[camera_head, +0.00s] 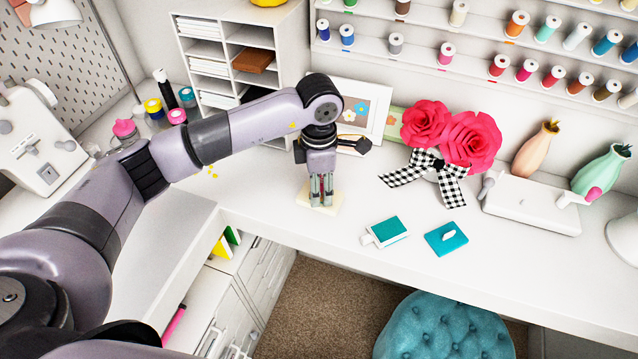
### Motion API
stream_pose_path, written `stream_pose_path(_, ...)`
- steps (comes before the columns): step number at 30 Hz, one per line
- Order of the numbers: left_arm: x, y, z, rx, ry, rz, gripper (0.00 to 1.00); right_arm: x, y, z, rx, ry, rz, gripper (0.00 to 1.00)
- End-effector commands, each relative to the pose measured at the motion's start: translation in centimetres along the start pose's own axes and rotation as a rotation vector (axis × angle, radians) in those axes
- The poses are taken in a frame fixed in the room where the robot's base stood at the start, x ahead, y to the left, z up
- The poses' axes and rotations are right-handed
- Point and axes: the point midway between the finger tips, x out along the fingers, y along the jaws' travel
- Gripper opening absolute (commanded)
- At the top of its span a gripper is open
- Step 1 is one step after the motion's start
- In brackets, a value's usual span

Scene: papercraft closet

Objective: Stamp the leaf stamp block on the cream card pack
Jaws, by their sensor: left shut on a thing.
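The cream card pack (304,199) lies flat on the white desk below my left gripper (321,192). My left gripper points down, with its fingertips low over the pack. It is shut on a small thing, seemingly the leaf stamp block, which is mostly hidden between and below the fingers. I cannot tell whether the held thing touches the pack. My right gripper is not in view.
A teal pad (391,229) and a teal piece with a white mark (447,238) lie to the right. Pink paper flowers (470,141) with a checked bow, a picture frame (378,103) and a cubby shelf (223,82) stand behind. A teal stool (445,330) is in front.

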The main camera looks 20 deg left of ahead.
Motion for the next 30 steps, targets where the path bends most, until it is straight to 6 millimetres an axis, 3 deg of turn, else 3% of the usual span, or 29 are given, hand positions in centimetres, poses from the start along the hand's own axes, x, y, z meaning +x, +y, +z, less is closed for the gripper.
stream_pose_path(30,0.6,-0.11,-0.06,0.001,0.003,-0.003,0.0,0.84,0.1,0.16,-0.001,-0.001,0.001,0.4)
